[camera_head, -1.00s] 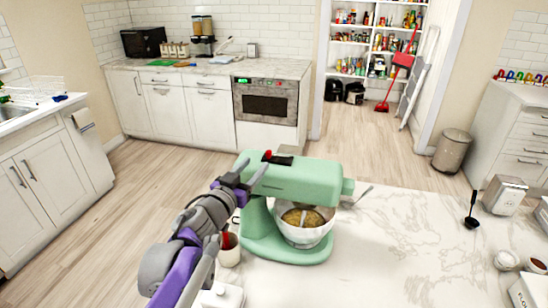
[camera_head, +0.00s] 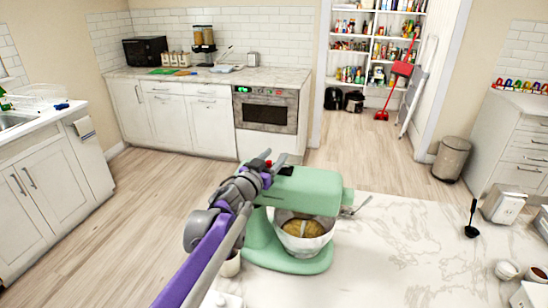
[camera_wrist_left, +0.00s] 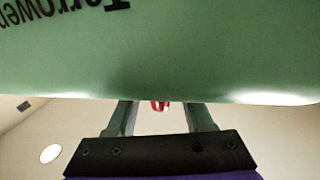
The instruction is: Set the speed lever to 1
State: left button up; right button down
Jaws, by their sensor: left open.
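A green stand mixer (camera_head: 308,190) stands on the marble counter, with a metal bowl of tan batter (camera_head: 303,227) under its head. My left gripper (camera_head: 274,167) is at the left end of the mixer head, against or very near its side. A small red knob, which looks like the speed lever (camera_head: 268,163), shows beside the gripper tips. In the left wrist view the red piece (camera_wrist_left: 160,105) appears between the two open fingers, just below the green lettered housing (camera_wrist_left: 160,55). I cannot tell whether the fingers touch it. My right gripper is not in view.
The marble counter (camera_head: 400,260) is clear right of the mixer. A black ladle (camera_head: 471,218) and small bowls (camera_head: 508,270) lie further right. A pale cup (camera_head: 229,265) stands left of the mixer, partly behind my left arm.

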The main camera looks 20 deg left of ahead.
pick_arm(q)
grip_shut()
dwell(1.4)
